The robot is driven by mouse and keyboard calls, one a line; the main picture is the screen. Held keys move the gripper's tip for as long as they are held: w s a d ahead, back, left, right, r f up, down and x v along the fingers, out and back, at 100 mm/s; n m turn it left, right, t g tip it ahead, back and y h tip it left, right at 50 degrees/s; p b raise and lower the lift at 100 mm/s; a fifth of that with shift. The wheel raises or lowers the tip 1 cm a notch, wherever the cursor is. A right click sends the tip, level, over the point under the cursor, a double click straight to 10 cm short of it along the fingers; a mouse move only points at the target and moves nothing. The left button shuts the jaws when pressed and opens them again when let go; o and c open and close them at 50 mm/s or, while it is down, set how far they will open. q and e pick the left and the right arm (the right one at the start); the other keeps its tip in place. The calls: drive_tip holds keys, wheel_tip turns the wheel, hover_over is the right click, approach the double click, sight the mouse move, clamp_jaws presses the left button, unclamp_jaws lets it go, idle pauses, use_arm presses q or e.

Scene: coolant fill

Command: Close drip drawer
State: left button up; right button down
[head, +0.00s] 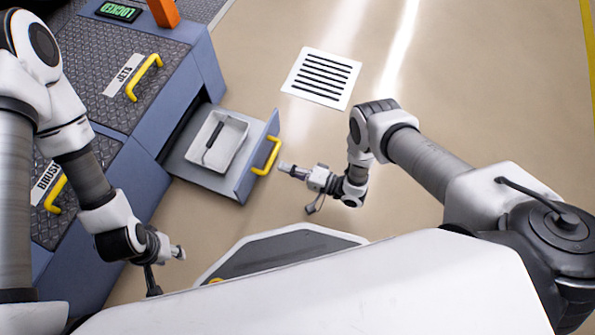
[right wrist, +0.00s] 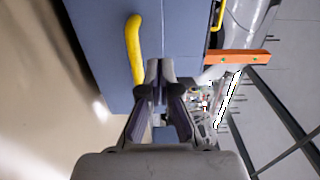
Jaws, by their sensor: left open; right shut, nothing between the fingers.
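The drip drawer (head: 243,190) is pulled out of the blue-grey cabinet (head: 170,75). A white tray with a dark-handled tool lies inside it. The drawer's yellow handle (head: 267,156) is on its front face. My right gripper (head: 283,167) is shut and empty, its tips close to the handle. In the right wrist view the shut fingers (right wrist: 162,75) point at the blue drawer front (right wrist: 185,30), beside the yellow handle (right wrist: 134,45). I cannot tell whether they touch. My left gripper (head: 168,270) is open and empty, low in front of the cabinet and away from the drawer.
Above the drawer are cabinet lids with yellow handles, one labelled JETS (head: 123,75) and one labelled BRUSH (head: 45,183). A green LOCKED display (head: 119,11) sits at the top. A white floor grate (head: 322,78) lies right of the cabinet. The floor around it is clear.

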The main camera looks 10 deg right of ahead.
sight(254, 156)
drive_tip(key=b+x, duration=0.2)
drive_tip(key=x, duration=0.4)
drive_tip(key=shift+w+a+f, duration=0.15)
drive_tip(key=shift+w+a, duration=0.05)
drive_tip(key=shift+a, duration=0.05)
drive_tip(key=shift+w+a, duration=0.3)
drive_tip(key=shift+a, duration=0.05)
